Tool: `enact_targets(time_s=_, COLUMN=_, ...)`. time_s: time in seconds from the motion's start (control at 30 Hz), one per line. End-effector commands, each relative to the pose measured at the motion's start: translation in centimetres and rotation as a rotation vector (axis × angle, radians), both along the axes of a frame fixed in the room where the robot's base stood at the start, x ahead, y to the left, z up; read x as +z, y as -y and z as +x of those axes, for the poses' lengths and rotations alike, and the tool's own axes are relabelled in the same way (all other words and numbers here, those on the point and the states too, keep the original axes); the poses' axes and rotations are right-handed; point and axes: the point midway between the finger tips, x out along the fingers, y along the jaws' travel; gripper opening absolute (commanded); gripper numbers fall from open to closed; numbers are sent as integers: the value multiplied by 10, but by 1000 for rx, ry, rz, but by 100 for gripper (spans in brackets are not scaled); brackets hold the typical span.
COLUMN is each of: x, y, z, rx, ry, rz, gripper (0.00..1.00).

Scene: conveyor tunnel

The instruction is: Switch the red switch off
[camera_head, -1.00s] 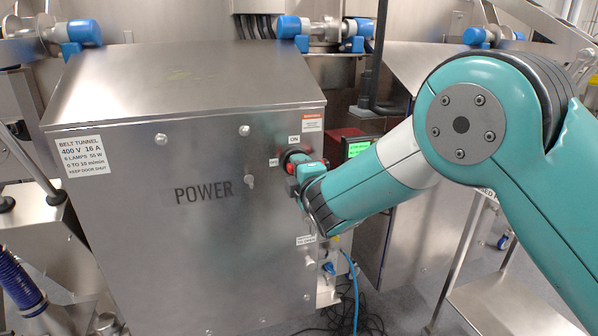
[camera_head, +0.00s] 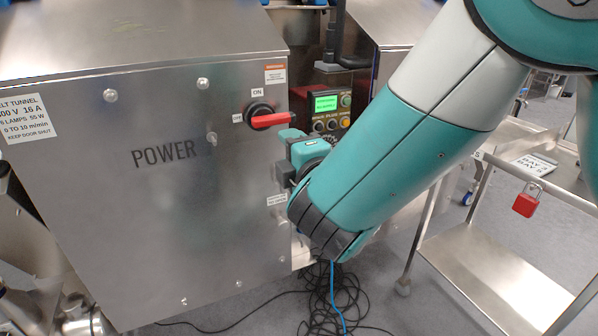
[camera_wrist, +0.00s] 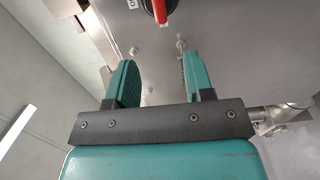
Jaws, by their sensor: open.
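The red switch (camera_head: 272,120) is a rotary handle on a black round base on the front of the steel POWER cabinet (camera_head: 110,215). Its red lever lies nearly level and points right. An ON label sits above it and a second small label to its left. My gripper (camera_head: 286,150) is just below and right of the lever, apart from it, partly hidden by my wrist. In the wrist view the open, empty fingers (camera_wrist: 160,75) point at the cabinet face, with the red lever at the top edge beyond them.
A control box with a green screen (camera_head: 325,103) stands right of the switch. A steel cart (camera_head: 500,285) with a red padlock (camera_head: 525,204) is at the right. Black cables (camera_head: 340,295) and a blue cable lie on the floor below my gripper.

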Motion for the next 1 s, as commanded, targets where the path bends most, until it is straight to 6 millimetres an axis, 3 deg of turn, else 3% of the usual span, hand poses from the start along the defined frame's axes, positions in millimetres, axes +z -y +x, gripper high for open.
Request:
enact_targets(time_s=0.1, x=-4, y=7, z=-18, rx=2, ry=-1, rz=-1, gripper=48)
enact_targets(time_s=0.23, x=-2, y=12, z=-28, rx=1, ry=0, rz=0, gripper=48)
enact_targets(time_s=0.67, x=0, y=18, z=-30, rx=-15, ry=-15, rz=13, gripper=48)
enact_targets(time_s=0.77, x=-3, y=41, z=-23, rx=-94, ry=-113, rz=91, gripper=48)
enact_targets(time_s=0.87, x=-15, y=83, z=-19, rx=-247, ry=-326, rz=253, gripper=48)
enact_targets(time_s=0.97, x=-34, y=125, z=-35, rx=-427, ry=-631, rz=467, gripper=48)
enact_targets(time_s=1.0, x=-42, y=136, z=-50, rx=-492, ry=-766, rz=549, gripper=48)
